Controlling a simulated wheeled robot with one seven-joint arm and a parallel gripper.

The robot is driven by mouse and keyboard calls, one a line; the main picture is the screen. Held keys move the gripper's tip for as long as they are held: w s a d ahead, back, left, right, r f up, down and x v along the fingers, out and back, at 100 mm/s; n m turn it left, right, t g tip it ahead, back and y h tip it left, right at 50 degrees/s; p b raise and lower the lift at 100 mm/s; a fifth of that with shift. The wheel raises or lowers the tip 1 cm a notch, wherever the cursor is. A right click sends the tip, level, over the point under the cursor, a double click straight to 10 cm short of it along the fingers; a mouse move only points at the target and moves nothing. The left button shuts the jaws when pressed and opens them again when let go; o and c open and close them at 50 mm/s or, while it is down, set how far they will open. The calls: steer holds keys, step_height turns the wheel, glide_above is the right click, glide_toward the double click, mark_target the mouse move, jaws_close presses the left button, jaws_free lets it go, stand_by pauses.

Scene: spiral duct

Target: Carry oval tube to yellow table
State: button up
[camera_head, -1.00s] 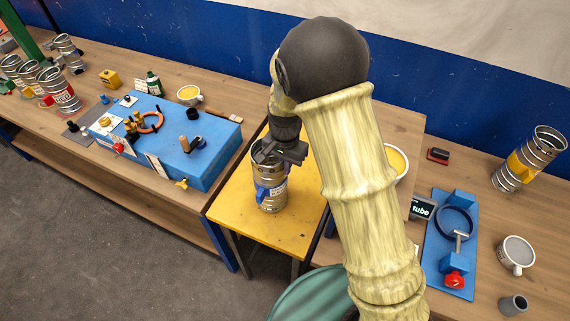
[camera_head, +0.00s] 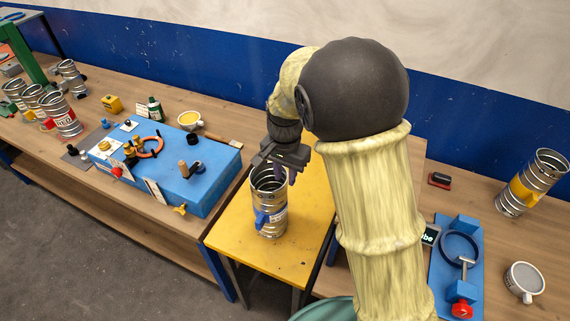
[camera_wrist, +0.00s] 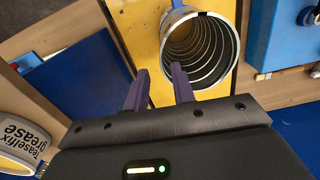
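My gripper (camera_head: 287,174) is just above and to the right of the tube's rim in the head view. My arm hides part of the table's right side.
A blue fixture board (camera_head: 165,165) with small parts sits on the left bench, with several metal tubes (camera_head: 62,115) farther left. On the right are a yellow-labelled tube (camera_head: 530,183), a blue clamp stand (camera_head: 458,255) and a cup (camera_head: 524,281). The yellow table's front is clear.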

steer(key=shift+r+b, duration=0.3)
steer(key=shift+r, duration=2.1)
